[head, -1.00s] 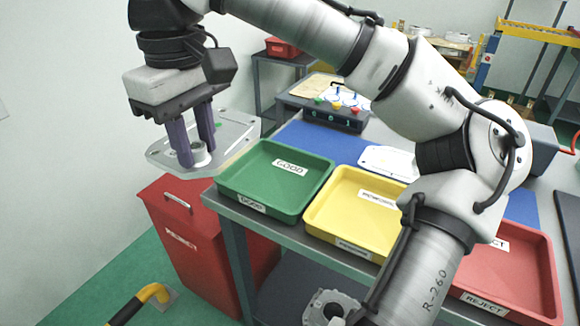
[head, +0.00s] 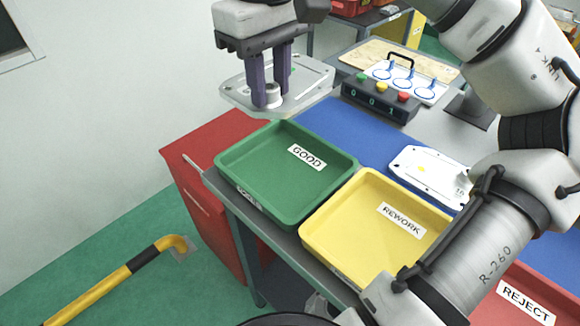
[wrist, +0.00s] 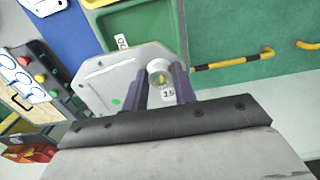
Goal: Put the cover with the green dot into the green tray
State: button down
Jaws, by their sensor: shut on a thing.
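My gripper (head: 269,92) is shut on the round boss of a flat light-grey metal cover (head: 307,84) and holds it in the air. In the head view the cover shows just beyond the far edge of the green tray. In the wrist view the cover (wrist: 122,75) carries a green dot (wrist: 117,102) near one finger, and a small label by the boss. The green tray (head: 252,196), marked GOOD, shows no part in it. It also shows in the wrist view (wrist: 195,15).
A yellow REWORK tray (head: 318,228) and a red REJECT tray (head: 485,312) stand along the table front. A second cover with a yellow dot (head: 430,180) lies on the blue mat (head: 345,132). A button box (head: 375,102) stands behind. A red bin (head: 213,150) and yellow rail (head: 110,283) are at left.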

notch_tip(320, 180, down, 19)
jog(key=shift+a+f+b, duration=0.1)
jog(key=shift+b, duration=0.6)
jog(key=shift+f, duration=0.1)
jog(key=c, duration=1.4)
grip_release()
notch_tip(320, 180, up, 12)
jog(key=shift+p, duration=0.45)
